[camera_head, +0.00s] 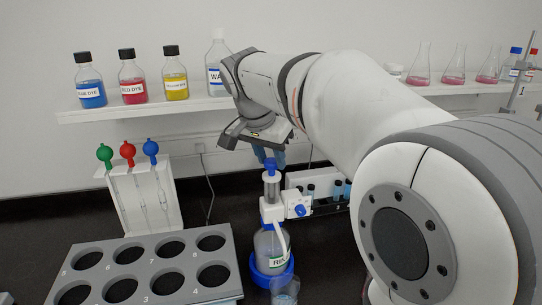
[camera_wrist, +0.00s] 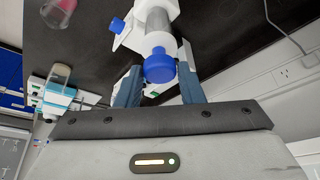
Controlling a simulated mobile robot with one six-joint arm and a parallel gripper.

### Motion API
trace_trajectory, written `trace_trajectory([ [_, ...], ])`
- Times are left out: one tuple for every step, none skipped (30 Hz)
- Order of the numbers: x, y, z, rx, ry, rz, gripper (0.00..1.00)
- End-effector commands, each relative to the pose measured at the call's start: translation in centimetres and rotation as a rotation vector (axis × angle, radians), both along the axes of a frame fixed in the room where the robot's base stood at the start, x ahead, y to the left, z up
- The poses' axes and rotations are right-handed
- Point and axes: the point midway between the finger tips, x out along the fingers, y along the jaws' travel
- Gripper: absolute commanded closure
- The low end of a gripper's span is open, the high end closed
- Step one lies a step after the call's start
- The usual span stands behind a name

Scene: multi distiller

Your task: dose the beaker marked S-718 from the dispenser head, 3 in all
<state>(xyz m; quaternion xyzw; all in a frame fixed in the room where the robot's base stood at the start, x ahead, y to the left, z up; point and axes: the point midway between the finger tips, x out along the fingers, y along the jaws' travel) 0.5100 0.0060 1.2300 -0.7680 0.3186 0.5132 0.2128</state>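The dispenser (camera_head: 272,240) is a clear bottle with a partly covered label, a white head and a blue plunger cap (camera_head: 271,164), set in a blue ring. The cap also shows in the wrist view (camera_wrist: 159,66). My gripper (camera_head: 268,156) is just above and around the cap. In the wrist view its two fingers (camera_wrist: 160,88) stand apart on either side of the cap, with gaps visible. A clear beaker (camera_head: 285,292) stands right in front of the dispenser, cut off by the lower edge. No S-718 marking is readable.
A grey rack (camera_head: 142,248) with numbered round wells stands at the front left. A white stand (camera_head: 143,193) holds pipettes with red, green and blue bulbs. A rack of small vials (camera_head: 325,190) is behind the dispenser. A wall shelf (camera_head: 145,108) carries dye bottles and flasks.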

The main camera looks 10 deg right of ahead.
Motion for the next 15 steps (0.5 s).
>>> trace_trajectory([
  [0.0, 0.01, 0.01, 0.0, 0.0, 0.0, 0.7],
  [0.0, 0.01, 0.01, 0.0, 0.0, 0.0, 0.72],
  [0.0, 0.01, 0.01, 0.0, 0.0, 0.0, 0.76],
  [0.0, 0.02, 0.01, 0.0, 0.0, 0.0, 0.78],
  [0.0, 0.01, 0.02, 0.0, 0.0, 0.0, 0.8],
  [0.0, 0.02, 0.01, 0.0, 0.0, 0.0, 0.84],
  [0.0, 0.02, 0.01, 0.0, 0.0, 0.0, 0.86],
  [0.0, 0.02, 0.01, 0.0, 0.0, 0.0, 0.89],
  [0.0, 0.02, 0.01, 0.0, 0.0, 0.0, 0.92],
  [0.0, 0.02, 0.01, 0.0, 0.0, 0.0, 0.94],
  [0.0, 0.03, 0.01, 0.0, 0.0, 0.0, 0.97],
  [0.0, 0.03, 0.02, 0.0, 0.0, 0.0, 1.0],
  [0.0, 0.03, 0.02, 0.0, 0.0, 0.0, 1.0],
  [0.0, 0.03, 0.02, 0.0, 0.0, 0.0, 1.0],
  [0.0, 0.03, 0.02, 0.0, 0.0, 0.0, 1.0],
])
